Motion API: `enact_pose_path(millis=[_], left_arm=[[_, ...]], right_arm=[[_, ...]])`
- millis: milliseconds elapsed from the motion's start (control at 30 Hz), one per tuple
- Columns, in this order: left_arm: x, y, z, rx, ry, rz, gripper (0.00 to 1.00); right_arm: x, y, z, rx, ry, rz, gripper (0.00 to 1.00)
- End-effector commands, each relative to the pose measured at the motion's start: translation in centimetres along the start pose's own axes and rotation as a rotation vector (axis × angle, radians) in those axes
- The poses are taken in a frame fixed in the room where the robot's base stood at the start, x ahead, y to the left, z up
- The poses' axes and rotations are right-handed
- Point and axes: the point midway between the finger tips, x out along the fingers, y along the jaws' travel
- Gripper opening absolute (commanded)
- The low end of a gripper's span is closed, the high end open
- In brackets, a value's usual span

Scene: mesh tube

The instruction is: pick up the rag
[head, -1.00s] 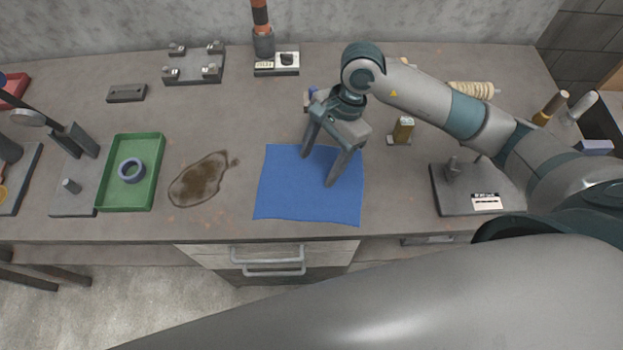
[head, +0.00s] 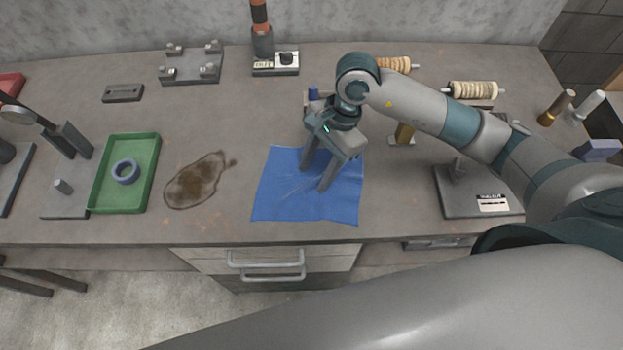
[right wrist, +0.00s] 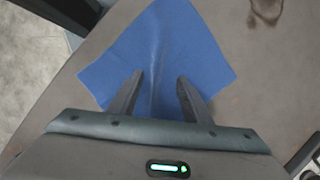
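The rag (head: 290,205) is a blue square cloth lying on the worktop near its front edge, with creases running toward the fingers. My right gripper (head: 315,180) points down at the rag's upper right part, its fingertips at the cloth. In the right wrist view the rag (right wrist: 165,40) has a raised fold running between the two fingers of my right gripper (right wrist: 160,77). The fingers are apart, with a clear gap between them, and are not pressed together on the cloth. My left gripper is not in view.
A brown stain (head: 197,182) lies left of the rag. Further left is a green tray (head: 95,195) holding a blue-grey ring (head: 126,171). A grey block with a post (head: 478,203) stands right of the rag. A drawer (head: 265,262) is below the front edge.

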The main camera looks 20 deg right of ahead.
Motion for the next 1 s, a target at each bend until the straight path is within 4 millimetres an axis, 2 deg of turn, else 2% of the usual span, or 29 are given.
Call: enact_pose_path(millis=[33, 300, 367, 667, 1000], left_arm=[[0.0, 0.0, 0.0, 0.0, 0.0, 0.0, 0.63], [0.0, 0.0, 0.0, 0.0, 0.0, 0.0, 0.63], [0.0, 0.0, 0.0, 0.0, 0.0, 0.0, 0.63], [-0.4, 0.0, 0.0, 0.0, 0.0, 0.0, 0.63], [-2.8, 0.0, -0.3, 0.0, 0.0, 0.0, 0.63]], right_arm=[[0.1, 0.0, 0.0, 0.0, 0.0, 0.001, 0.37], [0.1, 0.0, 0.0, 0.001, 0.0, 0.001, 0.05], [0.1, 0.0, 0.0, 0.001, 0.0, 0.001, 0.0], [-0.6, 0.0, 0.2, 0.0, 0.001, 0.0, 0.0], [-5.6, -0.1, 2.0, -0.001, 0.001, -0.001, 0.0]])
